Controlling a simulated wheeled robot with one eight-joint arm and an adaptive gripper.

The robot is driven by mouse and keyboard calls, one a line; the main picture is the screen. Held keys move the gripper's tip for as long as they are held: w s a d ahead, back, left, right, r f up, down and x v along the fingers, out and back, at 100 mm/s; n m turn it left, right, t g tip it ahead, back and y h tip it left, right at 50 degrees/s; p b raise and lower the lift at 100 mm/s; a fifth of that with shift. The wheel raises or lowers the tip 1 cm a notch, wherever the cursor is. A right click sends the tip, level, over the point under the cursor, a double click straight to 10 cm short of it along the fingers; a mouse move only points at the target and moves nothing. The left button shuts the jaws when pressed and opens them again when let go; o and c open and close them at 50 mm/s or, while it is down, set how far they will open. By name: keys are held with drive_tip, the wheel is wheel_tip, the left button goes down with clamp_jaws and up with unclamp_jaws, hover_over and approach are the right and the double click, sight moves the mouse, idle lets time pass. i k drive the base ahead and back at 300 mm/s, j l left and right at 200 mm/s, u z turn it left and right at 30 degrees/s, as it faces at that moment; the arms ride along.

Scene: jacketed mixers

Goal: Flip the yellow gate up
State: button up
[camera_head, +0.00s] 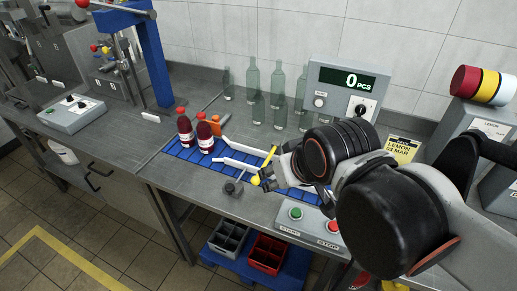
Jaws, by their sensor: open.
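The yellow gate (268,160) is a thin yellow bar at the right end of the white guide rails, over the blue conveyor (186,152). It slants, with its upper end toward the back wall and a round yellow end at the front edge of the conveyor. My gripper (268,178) is just right of the gate, close to its front end. My gripper looks open and nothing shows in it; I cannot tell if it touches the gate. My arm hides the conveyor's right part.
Red-capped bottles (205,137) stand on the conveyor left of the gate. Several clear glass bottles (278,90) stand behind, beside a counter display (345,88) reading 0 PCS. A start/stop box (297,213) is in front. Crates (268,253) sit below.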

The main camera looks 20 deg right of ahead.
sight(254, 180)
drive_tip(key=k+u, duration=0.15)
drive_tip(key=k+l+u, duration=0.1)
drive_tip(key=l+u, duration=0.25)
drive_tip(key=k+l+u, duration=0.1)
drive_tip(key=l+u, duration=0.2)
